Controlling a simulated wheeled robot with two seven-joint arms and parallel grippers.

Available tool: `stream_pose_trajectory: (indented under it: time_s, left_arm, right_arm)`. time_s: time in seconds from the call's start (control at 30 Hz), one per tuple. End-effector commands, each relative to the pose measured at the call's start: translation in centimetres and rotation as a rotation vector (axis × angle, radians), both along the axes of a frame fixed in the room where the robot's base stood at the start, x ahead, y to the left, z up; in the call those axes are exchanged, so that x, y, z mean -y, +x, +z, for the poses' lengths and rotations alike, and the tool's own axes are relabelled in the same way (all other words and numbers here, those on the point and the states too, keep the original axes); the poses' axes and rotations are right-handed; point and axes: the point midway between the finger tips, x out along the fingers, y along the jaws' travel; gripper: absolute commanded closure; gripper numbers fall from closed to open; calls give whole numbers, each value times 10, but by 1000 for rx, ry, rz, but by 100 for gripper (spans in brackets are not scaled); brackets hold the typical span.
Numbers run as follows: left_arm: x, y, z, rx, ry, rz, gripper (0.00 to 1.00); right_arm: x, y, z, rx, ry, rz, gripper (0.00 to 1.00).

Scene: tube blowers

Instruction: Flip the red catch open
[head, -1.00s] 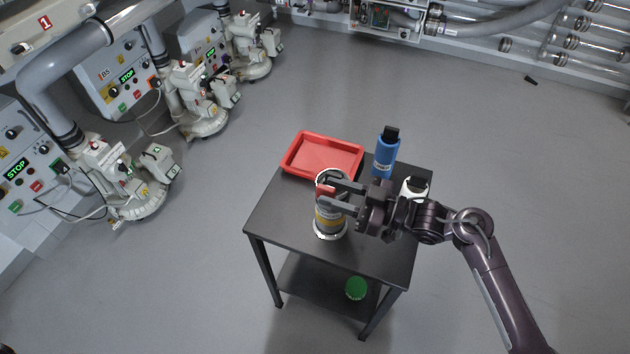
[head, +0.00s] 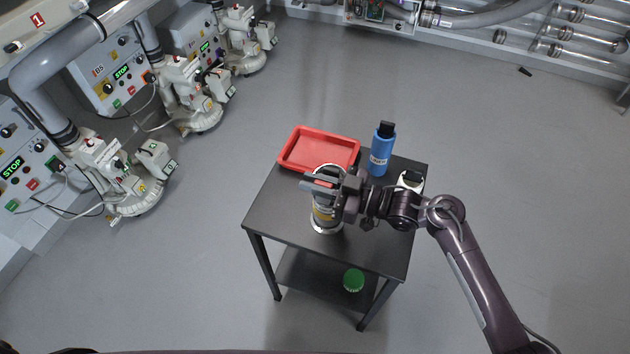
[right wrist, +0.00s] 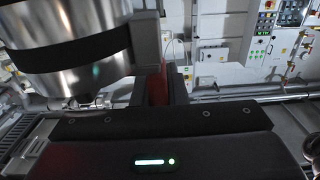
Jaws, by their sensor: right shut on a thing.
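A silver canister (head: 327,219) with a yellow and grey label stands upright on the small dark table (head: 270,215). It also shows large in the right wrist view (right wrist: 70,75), silver with a black band. The red catch (head: 321,183) is on the canister's upper part, mostly covered by my right gripper (head: 320,182). In the right wrist view the red catch (right wrist: 157,88) shows as a narrow strip between the fingers. My right gripper is shut on it, reaching in from the right. The catch's exact angle is hidden. My left gripper is out of view.
A red tray (head: 320,150) lies at the table's back left. A blue bottle (head: 381,150) and a white container with a black top (head: 411,181) stand at the right. A green lid (head: 354,280) is on the lower shelf. The table's front is clear.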

Motion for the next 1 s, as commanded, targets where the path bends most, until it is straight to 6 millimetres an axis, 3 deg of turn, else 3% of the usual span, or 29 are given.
stream_pose_trajectory:
  time_s: [0.47, 1.0]
  left_arm:
    - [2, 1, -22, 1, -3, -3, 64]
    - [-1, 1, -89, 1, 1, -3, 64]
  right_arm:
    - [-1, -5, -5, 157, -52, 2, 100]
    - [-5, -17, -15, 633, -206, 1, 100]
